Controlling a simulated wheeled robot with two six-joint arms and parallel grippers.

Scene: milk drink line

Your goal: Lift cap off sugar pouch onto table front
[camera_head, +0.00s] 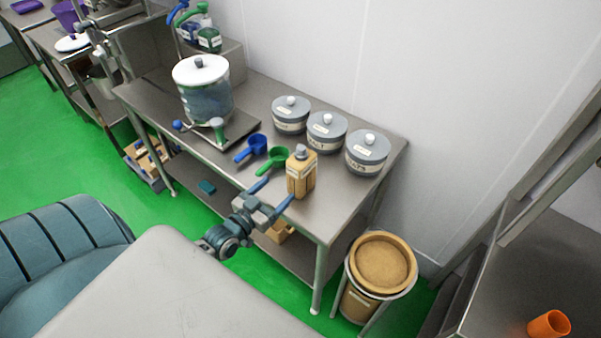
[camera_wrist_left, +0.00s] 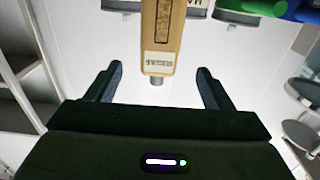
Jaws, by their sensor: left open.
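The sugar pouch (camera_head: 301,182) is a tan, upright pack with a pale label, standing near the front edge of the steel table (camera_head: 330,205). Its grey cap (camera_head: 300,151) sits on top. In the left wrist view the picture is inverted: the pouch (camera_wrist_left: 162,35) hangs from the top, and its cap (camera_wrist_left: 156,81) points down between the fingers. My left gripper (camera_head: 281,188) is open and empty in front of the pouch, its blue fingers spread to either side. It also shows in the left wrist view (camera_wrist_left: 159,68). My right gripper is not in view.
Several grey lidded tubs (camera_head: 326,132) stand behind the pouch. A green scoop (camera_head: 272,160) and a blue scoop (camera_head: 251,148) lie to its left. A white-lidded dispenser (camera_head: 203,90) stands further left. A tan bin (camera_head: 382,264) stands off the table's right end.

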